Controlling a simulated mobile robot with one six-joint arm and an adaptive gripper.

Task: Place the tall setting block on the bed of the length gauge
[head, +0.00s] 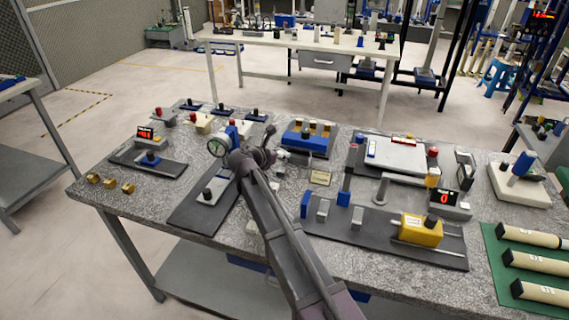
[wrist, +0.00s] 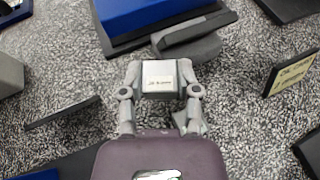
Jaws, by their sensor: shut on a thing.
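In the wrist view my gripper (wrist: 160,92) is shut on a grey block (wrist: 160,68) with a white label whose print is too small to read. It looks like the tall setting block. In the head view my gripper (head: 284,157) is small and partly hidden, beside the blue rack; I cannot tell the block's height above the table. What looks like the length gauge stands to the right: a dark bed (head: 380,239) with a blue end stop (head: 305,205), small grey blocks (head: 323,210), a yellow carriage (head: 420,230) and a display (head: 444,198) reading 0.
A blue rack (head: 304,145) stands just behind my gripper. A small card sign (head: 320,177) stands between my gripper and the gauge. A blue-footed post (head: 346,185) rises at the bed's back edge. A flat plate fixture (head: 397,155) lies behind the gauge.

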